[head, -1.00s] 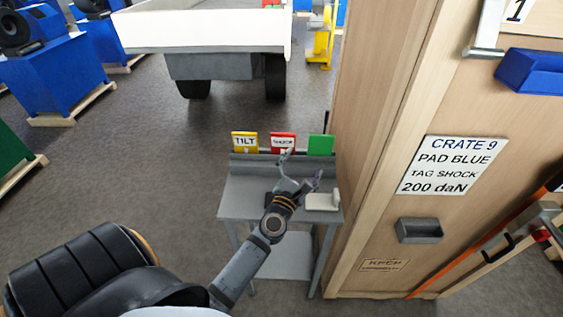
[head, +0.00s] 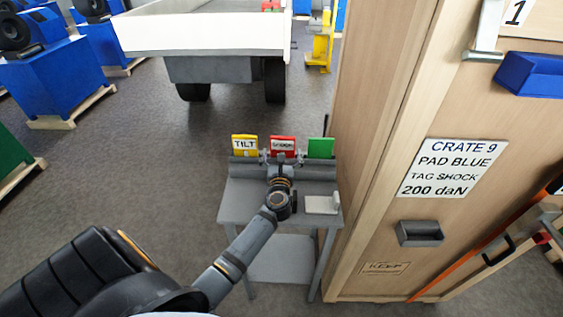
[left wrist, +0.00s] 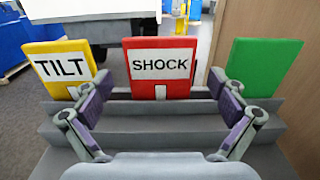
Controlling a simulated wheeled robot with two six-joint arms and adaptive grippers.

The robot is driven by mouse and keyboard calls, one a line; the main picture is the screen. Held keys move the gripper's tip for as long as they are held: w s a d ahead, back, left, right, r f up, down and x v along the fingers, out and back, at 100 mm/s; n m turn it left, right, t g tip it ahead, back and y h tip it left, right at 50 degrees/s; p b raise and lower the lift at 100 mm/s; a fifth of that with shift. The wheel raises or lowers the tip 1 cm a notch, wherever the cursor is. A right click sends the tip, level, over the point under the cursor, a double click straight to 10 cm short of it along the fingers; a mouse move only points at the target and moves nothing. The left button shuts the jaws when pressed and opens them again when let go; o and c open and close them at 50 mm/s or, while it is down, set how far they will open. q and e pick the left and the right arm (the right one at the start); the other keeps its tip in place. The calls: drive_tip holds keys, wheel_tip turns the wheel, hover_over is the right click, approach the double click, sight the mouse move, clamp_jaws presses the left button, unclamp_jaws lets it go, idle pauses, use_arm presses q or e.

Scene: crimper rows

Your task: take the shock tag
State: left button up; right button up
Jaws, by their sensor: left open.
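The shock tag (head: 283,146) is a red card with a white SHOCK label, standing upright in the rack at the back of a small grey table. In the left wrist view the shock tag (left wrist: 160,68) is centred ahead, between the fingers. My left gripper (head: 282,158) is open at the rack, its fingers spread left and right of the tag. In the left wrist view the left gripper (left wrist: 163,95) shows its purple pads apart, with no visible contact on the tag. My right gripper is not in view.
A yellow TILT tag (head: 244,146) stands left of the shock tag and a green tag (head: 320,148) stands right. A wooden crate (head: 385,130) labelled CRATE 9 rises close on the right.

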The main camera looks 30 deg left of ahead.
sight(283, 144)
use_arm(q)
drive_tip(key=shift+b+x, duration=0.35)
drive_tip(key=shift+x, duration=1.65)
drive_tip(key=c, duration=1.2)
wheel_tip(283, 144, up, 6)
drive_tip(key=p, duration=0.5)
drive_tip(key=shift+p, duration=0.4)
